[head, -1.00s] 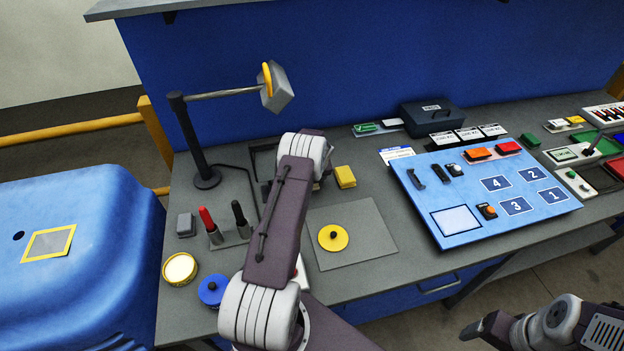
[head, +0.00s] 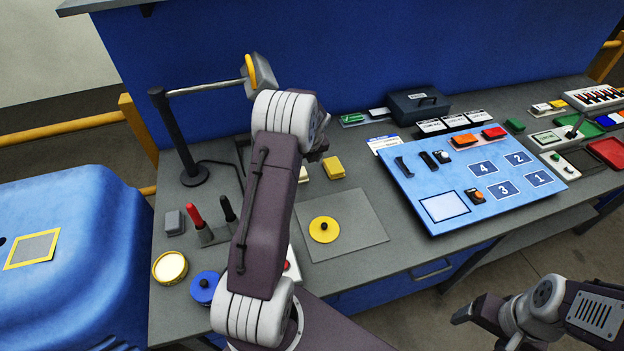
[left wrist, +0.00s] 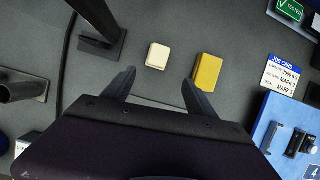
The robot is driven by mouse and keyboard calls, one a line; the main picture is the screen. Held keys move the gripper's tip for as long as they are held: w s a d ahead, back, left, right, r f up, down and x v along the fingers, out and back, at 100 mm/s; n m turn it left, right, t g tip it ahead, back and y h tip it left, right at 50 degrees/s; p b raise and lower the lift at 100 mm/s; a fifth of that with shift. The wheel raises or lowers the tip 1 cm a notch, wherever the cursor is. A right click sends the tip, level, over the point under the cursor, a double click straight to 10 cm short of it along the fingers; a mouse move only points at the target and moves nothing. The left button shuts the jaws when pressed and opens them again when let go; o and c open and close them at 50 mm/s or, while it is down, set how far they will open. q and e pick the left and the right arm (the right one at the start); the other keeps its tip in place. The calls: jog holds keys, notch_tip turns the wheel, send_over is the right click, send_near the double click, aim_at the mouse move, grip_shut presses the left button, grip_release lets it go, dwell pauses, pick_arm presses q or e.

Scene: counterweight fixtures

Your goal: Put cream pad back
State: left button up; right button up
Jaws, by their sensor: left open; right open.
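The cream pad (left wrist: 157,56) is a small pale block lying on the grey bench, just beyond the fingertips of my left gripper (left wrist: 159,82) in the left wrist view. The gripper is open and empty, its two dark fingers apart, and the pad lies between their lines. In the head view the cream pad (head: 303,174) shows partly beside my left arm, which hides most of that gripper. A yellow block (head: 334,167) lies right of the pad; it also shows in the left wrist view (left wrist: 207,72). My right gripper (head: 462,316) is open and empty, low at the right.
A black stand (head: 180,140) with a horizontal arm holds a grey block above the bench. A grey mat (head: 360,220) bears a yellow disc (head: 323,230). A blue numbered board (head: 420,190) lies to the right. Red and black upright pieces stand left of my arm.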

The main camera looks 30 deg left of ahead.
pick_arm(q)
jog(key=s+d+r+n+h, duration=0.1)
jog(key=s+d+r+n, duration=0.1)
jog(key=s+d+n, duration=0.45)
jog(key=s+d+r+n+h, duration=0.15)
jog(key=s+d+n, duration=0.25)
jog(key=d+n, duration=0.4)
jog(key=s+d+n+g+h, duration=0.1)
jog(key=s+d+n, duration=0.8)
jog(key=s, duration=0.3)
jog(key=shift+s+r+n+g, duration=0.35)
jog(key=shift+r+n, duration=0.1)
jog(key=shift+n, duration=0.3)
